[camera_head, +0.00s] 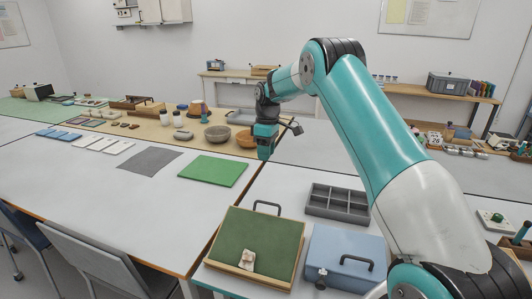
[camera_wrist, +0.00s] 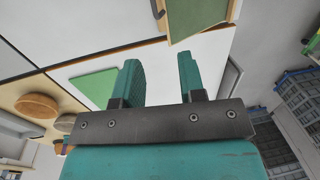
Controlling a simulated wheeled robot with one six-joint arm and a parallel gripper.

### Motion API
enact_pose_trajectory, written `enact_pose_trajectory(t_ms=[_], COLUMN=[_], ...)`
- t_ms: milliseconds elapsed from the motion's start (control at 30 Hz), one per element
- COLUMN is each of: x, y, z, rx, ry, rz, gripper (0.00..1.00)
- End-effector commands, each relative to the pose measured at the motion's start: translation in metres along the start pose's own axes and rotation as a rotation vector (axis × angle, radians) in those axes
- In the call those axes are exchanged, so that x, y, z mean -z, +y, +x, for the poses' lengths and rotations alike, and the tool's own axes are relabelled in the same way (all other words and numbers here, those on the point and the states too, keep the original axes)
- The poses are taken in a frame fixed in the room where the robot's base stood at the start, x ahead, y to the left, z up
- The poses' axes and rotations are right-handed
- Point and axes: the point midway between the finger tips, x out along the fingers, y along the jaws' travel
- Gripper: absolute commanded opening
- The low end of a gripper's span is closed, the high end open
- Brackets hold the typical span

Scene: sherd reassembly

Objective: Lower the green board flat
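The green board (camera_head: 262,234) has a wooden frame and a dark handle on its far edge. It stands tilted at the near end of the table, its far side appearing raised. A small pale sherd (camera_head: 247,259) with reddish marks rests near its lower ledge. My gripper (camera_head: 264,152) hangs above the table, beyond the board and apart from it. In the wrist view the two teal fingers of my gripper (camera_wrist: 160,80) are apart with nothing between them. Part of the green board (camera_wrist: 195,14) shows at the top of that view. The board's support is hidden.
A blue case (camera_head: 345,258) with a black handle stands close to the board's right. A grey divided tray (camera_head: 338,203) lies behind the case. A flat green mat (camera_head: 213,171) and a grey mat (camera_head: 150,160) lie to the left. Bowls (camera_head: 217,134) stand farther back.

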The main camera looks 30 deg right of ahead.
Motion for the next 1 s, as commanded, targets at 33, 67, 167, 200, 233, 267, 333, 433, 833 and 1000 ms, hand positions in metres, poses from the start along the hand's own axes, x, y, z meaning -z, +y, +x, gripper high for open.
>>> enact_pose_trajectory(t_ms=[33, 67, 167, 200, 233, 267, 333, 433, 833, 1000], x=[0.000, -0.001, -0.001, -0.001, -0.001, -0.001, -0.001, -0.001, -0.038, -0.046], y=[0.000, 0.000, 0.000, 0.000, 0.000, 0.000, 0.000, 0.000, -0.017, -0.025], z=[-0.004, -0.005, -0.009, -0.010, -0.010, -0.010, -0.010, -0.010, 0.032, 0.037], rx=[0.000, 0.000, 0.000, 0.000, 0.000, 0.000, 0.001, 0.000, -0.151, -0.190], ry=[-0.001, -0.001, -0.001, -0.001, -0.001, -0.001, -0.001, -0.001, 0.231, 0.284], rz=[0.000, 0.000, 0.001, 0.001, 0.001, 0.001, 0.001, 0.001, -0.004, -0.002], gripper=[0.37, 0.37, 0.37, 0.37, 0.37, 0.37, 0.37, 0.28, 0.00, 0.00])
